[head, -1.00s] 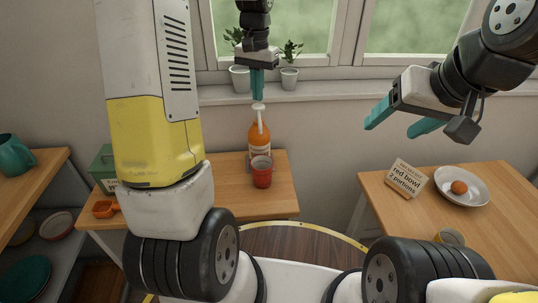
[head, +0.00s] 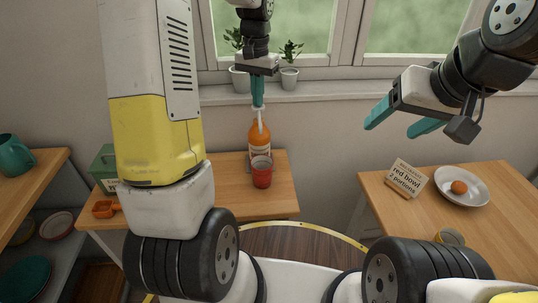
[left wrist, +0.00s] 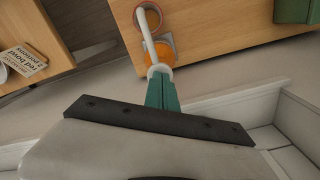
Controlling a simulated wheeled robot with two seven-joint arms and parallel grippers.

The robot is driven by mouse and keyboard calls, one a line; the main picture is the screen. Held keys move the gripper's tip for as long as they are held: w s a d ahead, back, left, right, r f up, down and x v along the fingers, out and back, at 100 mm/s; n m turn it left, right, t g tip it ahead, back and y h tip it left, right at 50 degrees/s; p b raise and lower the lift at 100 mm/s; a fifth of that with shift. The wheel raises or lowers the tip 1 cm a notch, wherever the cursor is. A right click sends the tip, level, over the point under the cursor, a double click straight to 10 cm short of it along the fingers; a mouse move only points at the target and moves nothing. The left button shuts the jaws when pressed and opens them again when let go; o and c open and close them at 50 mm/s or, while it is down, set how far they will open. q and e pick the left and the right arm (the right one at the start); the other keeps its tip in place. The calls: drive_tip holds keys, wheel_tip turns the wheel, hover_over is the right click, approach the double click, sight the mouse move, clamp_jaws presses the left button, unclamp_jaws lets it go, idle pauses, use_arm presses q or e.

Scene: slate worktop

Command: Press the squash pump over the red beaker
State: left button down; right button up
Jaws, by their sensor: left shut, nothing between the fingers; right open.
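The orange squash bottle (head: 259,142) stands upright on the left wooden table, its white pump (head: 260,118) on top. The red beaker (head: 262,176) stands in front of it, below the pump's spout. My left gripper (head: 258,104) is shut and empty, pointing down, with its teal fingertips at the top of the pump and seemingly touching it. In the left wrist view the fingertips (left wrist: 160,80) meet the white pump head (left wrist: 158,70); the spout reaches over the beaker, which is partly hidden. My right gripper (head: 408,124) is open and empty above the right table.
A green box (head: 104,165) and an orange scoop (head: 105,209) are on the left table. Potted plants stand on the windowsill (head: 330,90) behind. The right table holds a card reading "red bowl 2 portions" (head: 408,178) and a plate (head: 480,195) with a round orange-brown item.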

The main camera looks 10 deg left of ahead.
use_arm(q)
drive_tip(key=shift+f, duration=1.1)
drive_tip(key=shift+r, duration=1.95)
wheel_tip(320, 180, up, 6)
